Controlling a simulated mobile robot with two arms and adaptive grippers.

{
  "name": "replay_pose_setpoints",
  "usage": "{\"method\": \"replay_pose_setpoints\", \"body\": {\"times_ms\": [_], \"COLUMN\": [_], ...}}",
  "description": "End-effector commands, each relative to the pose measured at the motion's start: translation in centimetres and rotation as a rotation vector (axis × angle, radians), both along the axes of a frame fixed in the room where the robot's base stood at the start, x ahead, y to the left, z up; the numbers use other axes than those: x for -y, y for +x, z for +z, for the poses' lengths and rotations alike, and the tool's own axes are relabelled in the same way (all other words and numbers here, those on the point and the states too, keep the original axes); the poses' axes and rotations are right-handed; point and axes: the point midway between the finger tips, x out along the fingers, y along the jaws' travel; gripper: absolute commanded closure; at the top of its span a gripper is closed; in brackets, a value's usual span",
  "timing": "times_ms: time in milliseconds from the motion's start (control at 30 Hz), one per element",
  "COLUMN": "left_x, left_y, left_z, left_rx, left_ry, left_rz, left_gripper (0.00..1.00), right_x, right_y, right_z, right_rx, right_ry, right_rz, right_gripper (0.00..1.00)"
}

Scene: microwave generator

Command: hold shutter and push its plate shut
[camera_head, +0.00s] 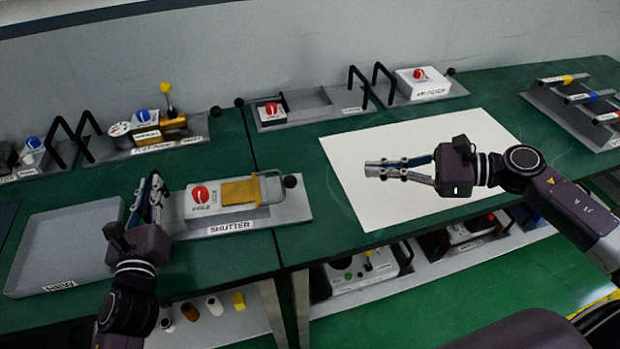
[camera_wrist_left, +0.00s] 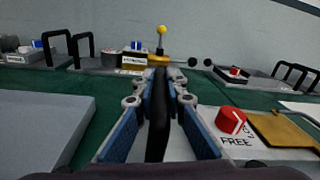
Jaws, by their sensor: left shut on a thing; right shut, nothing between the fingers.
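The shutter (camera_head: 299,207) is a grey base labelled SHUTTER on the green bench. It carries a white block (camera_head: 202,199) with a red round knob marked FREE and a brass-yellow plate (camera_head: 241,190) to the right of it. A wire loop and a black ball stand at its right end. My left gripper (camera_head: 152,184) is shut on a black upright handle at the shutter's left end. The handle (camera_wrist_left: 159,120) shows between the blue finger pads in the left wrist view. My right gripper (camera_head: 367,168) is shut and empty above the white sheet.
The white sheet (camera_head: 345,155) covers the bench on the right. Several modules with black handles line the back. A rack (camera_head: 575,110) of coloured-marked bars stands at far right. More parts sit on lower shelves.

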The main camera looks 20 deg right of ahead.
Motion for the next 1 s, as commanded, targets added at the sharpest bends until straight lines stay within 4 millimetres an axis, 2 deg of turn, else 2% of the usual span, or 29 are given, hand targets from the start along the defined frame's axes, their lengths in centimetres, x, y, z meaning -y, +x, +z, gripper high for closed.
{"method": "replay_pose_setpoints", "body": {"times_ms": [33, 133, 167, 333, 733, 867, 1000], "left_x": [0.2, 0.2, 0.2, 0.1, 0.0, -0.2, -0.4], "left_y": [-0.2, -0.2, -0.2, -0.1, -0.6, -2.2, -4.7], "left_z": [-1.0, -1.0, -1.0, -0.7, -0.3, -0.3, -0.4], "left_rx": [-0.018, -0.018, -0.018, -0.012, -0.005, -0.006, -0.009], "left_ry": [-0.001, -0.001, -0.001, -0.001, -0.001, 0.001, 0.001], "left_rz": [-0.002, -0.002, -0.002, 0.0, 0.0, -0.001, -0.002], "left_gripper": [1.0, 1.0, 0.88, 0.69, 0.69, 0.69, 0.69], "right_x": [0.0, 0.0, 0.0, 0.0, 0.0, 0.0, 0.0], "right_y": [0.0, 0.0, 0.0, 0.0, 0.0, 0.0, 0.0], "right_z": [-0.1, -0.1, -0.1, -0.1, 0.0, 0.0, 0.0], "right_rx": [0.0, 0.0, 0.0, 0.0, 0.0, 0.0, 0.0], "right_ry": [0.0, 0.0, 0.0, 0.0, 0.0, 0.0, 0.0], "right_rz": [0.0, 0.0, 0.0, 0.0, 0.0, 0.0, 0.0], "right_gripper": [1.0, 1.0, 1.0, 1.0, 1.0, 1.0, 1.0]}}
